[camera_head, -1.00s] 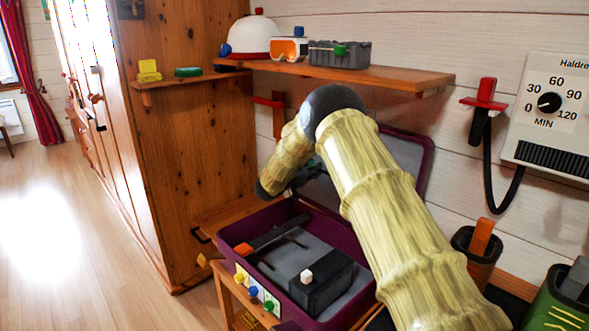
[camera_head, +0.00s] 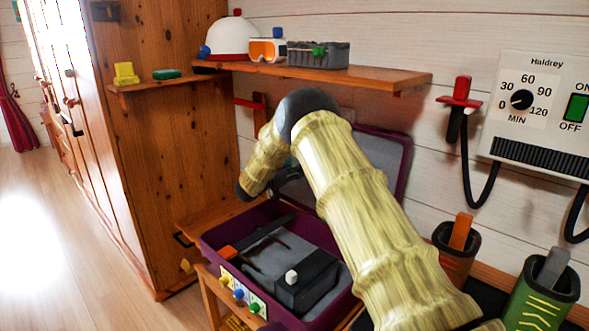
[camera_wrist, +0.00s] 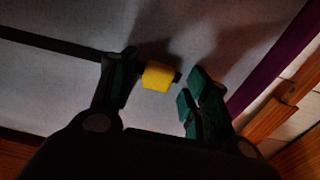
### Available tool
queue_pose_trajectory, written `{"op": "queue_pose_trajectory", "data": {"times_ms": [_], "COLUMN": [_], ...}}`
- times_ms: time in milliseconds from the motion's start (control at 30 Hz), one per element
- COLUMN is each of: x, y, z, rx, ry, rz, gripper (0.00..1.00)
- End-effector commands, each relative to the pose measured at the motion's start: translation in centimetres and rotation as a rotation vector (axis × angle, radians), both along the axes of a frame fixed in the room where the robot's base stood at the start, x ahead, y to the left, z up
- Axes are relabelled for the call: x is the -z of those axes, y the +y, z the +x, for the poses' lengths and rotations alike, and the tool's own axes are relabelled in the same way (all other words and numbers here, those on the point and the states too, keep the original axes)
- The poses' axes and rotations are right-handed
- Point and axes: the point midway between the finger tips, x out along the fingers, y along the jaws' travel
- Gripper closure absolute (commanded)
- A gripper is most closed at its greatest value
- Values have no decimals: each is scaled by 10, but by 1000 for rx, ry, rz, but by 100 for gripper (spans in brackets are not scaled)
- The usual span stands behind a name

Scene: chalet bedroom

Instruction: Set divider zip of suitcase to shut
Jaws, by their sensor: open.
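The purple suitcase (camera_head: 209,249) lies open on a wooden stand, its lid (camera_head: 402,182) raised against the wall. In the wrist view, a yellow pull (camera_wrist: 157,76) stands out from a grey panel (camera_wrist: 225,28), probably the lid's divider. A dark strip (camera_wrist: 55,43) runs across the panel from the left towards my gripper; its far end is hidden. My gripper (camera_wrist: 158,78) is open, its dark green fingers on either side of the yellow pull. A gap shows on the right; contact on the left is unclear. In the head view my arm hides the fingers and pull.
A black box with a white knob (camera_head: 291,277) and an orange-ended bar (camera_head: 228,252) lie in the suitcase base. A wooden shelf (camera_head: 375,80) hangs above the lid. A tall wooden cabinet (camera_head: 165,180) stands left. Boots (camera_head: 541,290) stand at right.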

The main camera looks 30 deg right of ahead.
Motion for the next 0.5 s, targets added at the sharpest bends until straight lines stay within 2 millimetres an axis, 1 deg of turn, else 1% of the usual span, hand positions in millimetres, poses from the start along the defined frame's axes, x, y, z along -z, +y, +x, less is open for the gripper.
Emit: {"op": "queue_pose_trajectory", "data": {"times_ms": [167,500], "x": [0,0], "y": [16,74], "z": [-4,-19], "rx": [-2,-2], "ry": [1,1], "rz": [0,0], "gripper": [54,54]}}
